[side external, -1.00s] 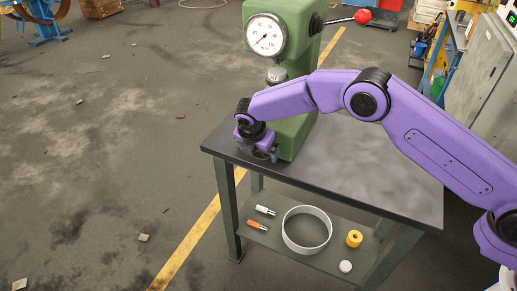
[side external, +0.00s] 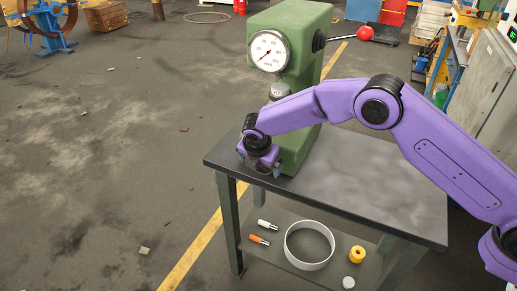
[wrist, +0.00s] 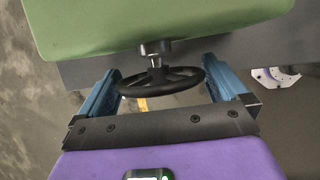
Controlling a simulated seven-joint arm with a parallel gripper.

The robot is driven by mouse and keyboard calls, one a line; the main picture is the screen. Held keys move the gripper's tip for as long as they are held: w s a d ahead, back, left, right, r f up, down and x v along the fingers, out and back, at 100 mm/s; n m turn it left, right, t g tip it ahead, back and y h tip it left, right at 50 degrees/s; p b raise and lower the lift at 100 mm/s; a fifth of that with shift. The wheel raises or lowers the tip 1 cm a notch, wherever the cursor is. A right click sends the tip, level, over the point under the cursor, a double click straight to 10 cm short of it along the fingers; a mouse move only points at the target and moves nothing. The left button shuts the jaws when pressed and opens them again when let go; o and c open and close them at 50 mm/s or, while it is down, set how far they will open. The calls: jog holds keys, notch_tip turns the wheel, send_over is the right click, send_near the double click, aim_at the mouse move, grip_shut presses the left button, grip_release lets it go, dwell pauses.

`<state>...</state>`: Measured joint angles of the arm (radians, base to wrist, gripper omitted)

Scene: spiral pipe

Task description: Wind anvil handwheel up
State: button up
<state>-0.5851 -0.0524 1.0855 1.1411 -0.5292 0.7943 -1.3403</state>
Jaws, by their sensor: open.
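The handwheel (wrist: 180,78) is a black spoked wheel on a short metal shaft, under the green body of the tester (wrist: 160,20) in the wrist view. My gripper (wrist: 162,86) is open, with one blue finger on each side of the wheel's rim. Both fingers look very close to the rim; I cannot tell whether they touch it. In the side view my gripper (side external: 260,168) is low at the front of the green tester (side external: 295,30), near the table's left end. There the handwheel is hidden by my wrist.
The round white dial (side external: 269,51) faces forward, and a red-knobbed lever (side external: 365,33) sticks out right. The dark tabletop (side external: 370,195) is bare to the right. The lower shelf holds a white ring (side external: 309,262), a yellow spool (side external: 357,255) and small handles.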

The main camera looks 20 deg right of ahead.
jog(key=v, duration=1.6)
jog(key=shift+s+r, duration=0.15)
jog(key=shift+r, duration=0.1)
jog(key=s+a+f+t+h, duration=0.6)
jog(key=a+f+h, duration=0.1)
jog(key=a+f, duration=0.15)
jog(key=x, duration=1.8)
jog(key=shift+s+d+f, duration=0.2)
jog(key=c, duration=0.6)
